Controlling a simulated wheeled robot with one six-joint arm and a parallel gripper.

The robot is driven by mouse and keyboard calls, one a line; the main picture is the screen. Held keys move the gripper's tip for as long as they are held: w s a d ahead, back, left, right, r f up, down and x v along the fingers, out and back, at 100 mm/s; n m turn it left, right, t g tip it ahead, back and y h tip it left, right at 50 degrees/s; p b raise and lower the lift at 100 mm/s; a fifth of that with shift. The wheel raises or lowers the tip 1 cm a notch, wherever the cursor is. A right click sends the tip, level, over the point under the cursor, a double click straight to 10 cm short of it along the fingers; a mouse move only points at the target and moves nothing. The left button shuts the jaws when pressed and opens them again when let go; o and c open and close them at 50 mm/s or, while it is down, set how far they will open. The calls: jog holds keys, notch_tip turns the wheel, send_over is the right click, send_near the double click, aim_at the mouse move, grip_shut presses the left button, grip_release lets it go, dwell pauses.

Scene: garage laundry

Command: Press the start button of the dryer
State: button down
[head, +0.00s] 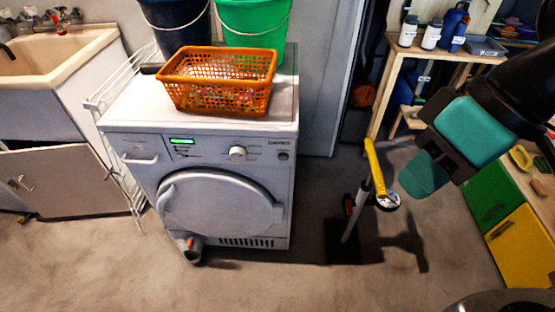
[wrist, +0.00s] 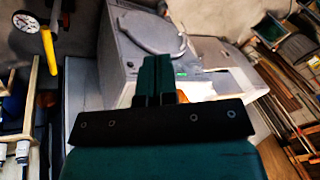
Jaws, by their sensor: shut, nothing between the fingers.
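The white dryer (head: 215,240) stands at the centre left in the head view, its round door closed. Its control panel has a lit green display (head: 181,141), a pale knob (head: 237,153) and a small dark round button (head: 283,156) at the right end. I cannot read which control is marked start. In the wrist view the dryer (wrist: 115,55) shows tilted beyond the fingers, and its panel details are not clear. My gripper (head: 422,178) is shut and empty, in the air to the right of the dryer and well apart from it. Its fingers (wrist: 155,70) show together in the wrist view.
An orange basket (head: 218,95) and blue and green buckets (head: 252,20) stand on the dryer. A yellow-handled floor pump (head: 375,168) stands between dryer and gripper. A sink (head: 60,50) is left; a wooden shelf (head: 465,57) and coloured bins (head: 525,250) are right.

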aim_at(283, 158)
jog(key=w+a+f+m+t+y, duration=0.1)
jog(key=w+a+f+m+t, duration=0.1)
jog(key=w+a+f+m, duration=0.4)
jog(key=w+a+f+m+t+y+p, duration=0.1)
jog(key=w+a+f, duration=0.15)
jog(key=w, duration=0.45)
jog(key=w+a+f+m+t+y, duration=0.1)
jog(key=w+a+f+m+t, duration=0.1)
jog(key=w+a+f+m, duration=0.4)
jog(key=w+f+m+t, duration=0.3)
jog(key=f+m+t, duration=0.2)
jog(key=f, duration=1.5)
jog(key=m+p, duration=0.1)
jog(key=m, duration=0.2)
jog(key=shift+a+f+y, duration=0.2)
jog(key=shift+a+y, duration=0.15)
jog(key=shift+y, duration=0.05)
jog(key=shift+w, duration=0.1)
jog(key=w+b, duration=0.5)
jog(key=w, duration=0.3)
jog(key=shift+w+d+b, duration=0.15)
jog(key=shift+w+b, duration=0.15)
jog(key=shift+w, duration=0.1)
